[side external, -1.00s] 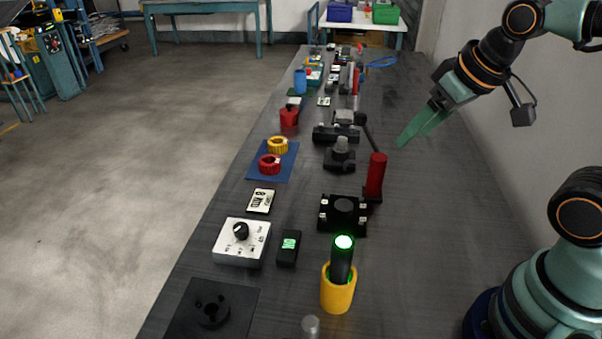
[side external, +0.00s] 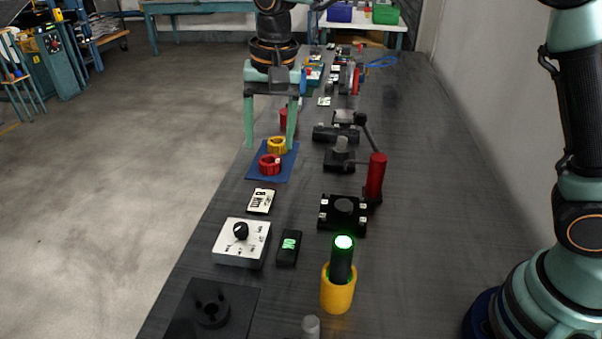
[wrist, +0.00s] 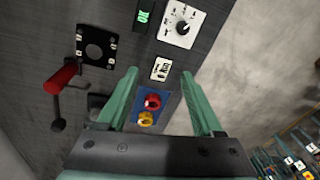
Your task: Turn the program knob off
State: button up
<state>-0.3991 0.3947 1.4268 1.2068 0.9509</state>
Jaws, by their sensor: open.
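The program knob (side external: 240,230) is a black dial on a white box (side external: 233,251) with dark markings, near the left edge of the bench. It also shows at the top of the wrist view (wrist: 183,28); its exact setting is too small to tell. My gripper (side external: 270,146) is open and empty, pointing down above the blue mat with the yellow and red rings, behind the white box and apart from it. In the wrist view the green fingers (wrist: 168,102) stand wide apart, with the rings seen between them.
A yellow ring (side external: 278,145) and a red ring (side external: 270,164) sit on the blue mat (side external: 283,174). A label card (side external: 261,201), a black block with a green display (side external: 289,248), a red-handled lever (side external: 375,178) and a yellow cup (side external: 338,294) stand nearby.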

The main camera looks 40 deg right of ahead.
jog(key=m+g, duration=0.1)
jog(key=m, duration=0.1)
send_over(240, 226)
notch_tip(240, 226, down, 6)
jog(key=shift+h, duration=0.3)
notch_tip(240, 226, down, 12)
jog(key=shift+s+f, duration=0.1)
jog(key=shift+f, duration=0.1)
grip_shut()
